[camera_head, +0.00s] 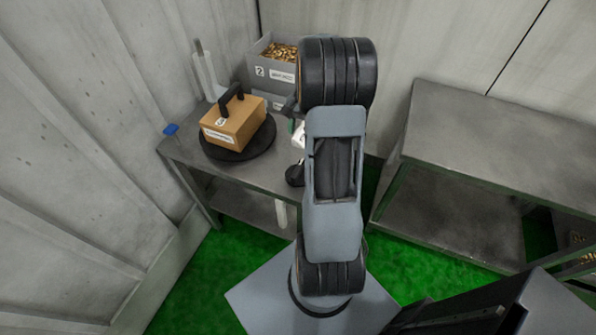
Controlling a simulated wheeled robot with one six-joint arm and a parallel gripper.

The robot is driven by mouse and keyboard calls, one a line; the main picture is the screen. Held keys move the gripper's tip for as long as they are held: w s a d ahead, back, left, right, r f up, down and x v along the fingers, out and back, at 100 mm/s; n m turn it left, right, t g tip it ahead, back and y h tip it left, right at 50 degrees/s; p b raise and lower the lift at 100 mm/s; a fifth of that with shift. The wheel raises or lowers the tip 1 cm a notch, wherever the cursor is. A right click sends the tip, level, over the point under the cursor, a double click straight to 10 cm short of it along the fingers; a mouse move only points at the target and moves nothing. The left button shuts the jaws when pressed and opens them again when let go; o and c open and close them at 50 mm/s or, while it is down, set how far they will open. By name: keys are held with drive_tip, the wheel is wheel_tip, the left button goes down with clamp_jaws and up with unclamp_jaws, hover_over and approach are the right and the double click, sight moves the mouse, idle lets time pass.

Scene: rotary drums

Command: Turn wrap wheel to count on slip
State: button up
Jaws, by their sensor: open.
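A dark round turntable (262,146), which looks like the wrap wheel, lies flat on the grey metal table (283,176) left of my arm. A tan box (240,124) with a black arched handle (231,95) and a numbered white label sits on it. A pale upright post (206,70) stands behind the box. A small white piece (298,136), partly hidden by my arm, shows at the table's right; I cannot tell whether it is the slip. My arm covers the middle of the view, and I cannot make out my gripper's fingers.
A grey bin (259,72) of brass-coloured pieces, labelled 2, stands behind the turntable. A dark round part (295,175) shows at the front edge. Another metal table (500,140) stands right, its visible top bare.

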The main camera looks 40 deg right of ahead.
sight(298, 168)
drive_tip(key=shift+m+y, duration=0.3)
drive_tip(key=x, duration=0.5)
drive_tip(key=d+x, duration=0.1)
drive_tip(key=x, duration=0.4)
drive_tip(key=p+x, duration=0.1)
drive_tip(key=x, duration=0.4)
drive_tip(key=shift+d+f, duration=0.3)
drive_tip(key=shift+d, duration=0.05)
clamp_jaws()
